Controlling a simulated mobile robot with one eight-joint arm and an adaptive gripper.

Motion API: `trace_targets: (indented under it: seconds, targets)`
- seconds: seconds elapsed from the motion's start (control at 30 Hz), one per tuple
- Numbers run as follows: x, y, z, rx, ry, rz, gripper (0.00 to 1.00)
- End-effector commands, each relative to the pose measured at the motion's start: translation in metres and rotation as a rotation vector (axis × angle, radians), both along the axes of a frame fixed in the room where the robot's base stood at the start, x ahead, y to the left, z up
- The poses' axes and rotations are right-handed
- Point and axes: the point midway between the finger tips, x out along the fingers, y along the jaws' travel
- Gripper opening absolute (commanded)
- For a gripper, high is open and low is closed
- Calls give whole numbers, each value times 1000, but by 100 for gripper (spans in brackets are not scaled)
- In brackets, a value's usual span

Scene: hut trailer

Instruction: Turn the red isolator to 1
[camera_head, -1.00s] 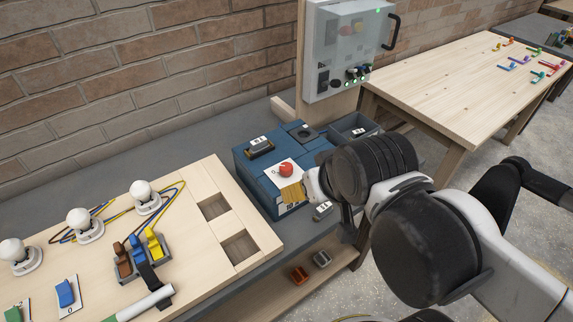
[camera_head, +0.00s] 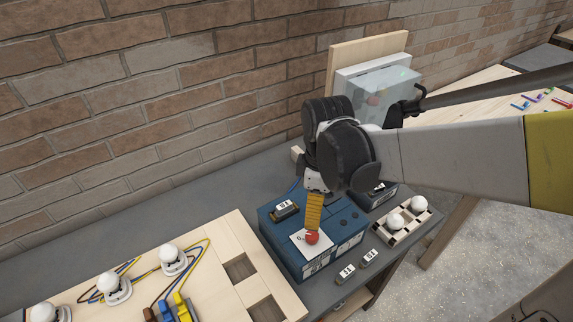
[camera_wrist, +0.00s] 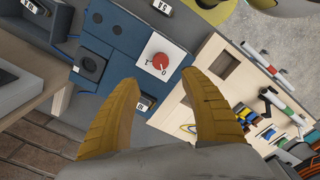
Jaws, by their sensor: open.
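The red isolator (camera_head: 312,238) is a round red knob on a white plate, on top of a blue box (camera_head: 290,262). The wrist view shows the knob (camera_wrist: 160,59) with a 0 and a 1 printed on the plate beside it. I cannot tell which mark the knob points to. My gripper (camera_head: 314,222) has yellow fingers and comes down from behind the knob in the head view. In the wrist view its fingers (camera_wrist: 161,82) are spread apart and empty, and the knob shows beyond the gap between their tips. Whether they touch it is unclear.
A wooden board (camera_head: 215,275) with white bulbs and coloured switches lies left of the box. A bulb holder (camera_head: 402,222) and small grey blocks (camera_head: 346,273) are to the right. A clear-covered cabinet (camera_head: 375,90) stands behind. The brick wall borders the bench.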

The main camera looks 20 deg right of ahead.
Motion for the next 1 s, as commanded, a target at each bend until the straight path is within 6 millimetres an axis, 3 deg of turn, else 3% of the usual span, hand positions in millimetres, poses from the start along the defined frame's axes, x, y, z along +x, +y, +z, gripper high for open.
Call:
trace_targets:
  seconds: [0.17, 0.63, 0.8, 1.0]
  targets:
    - [1, 0, -12, 0, 24, 43, 53]
    - [1, 0, -97, -1, 21, 40, 53]
    - [1, 0, -109, -1, 21, 39, 53]
    - [1, 0, -110, -1, 21, 39, 53]
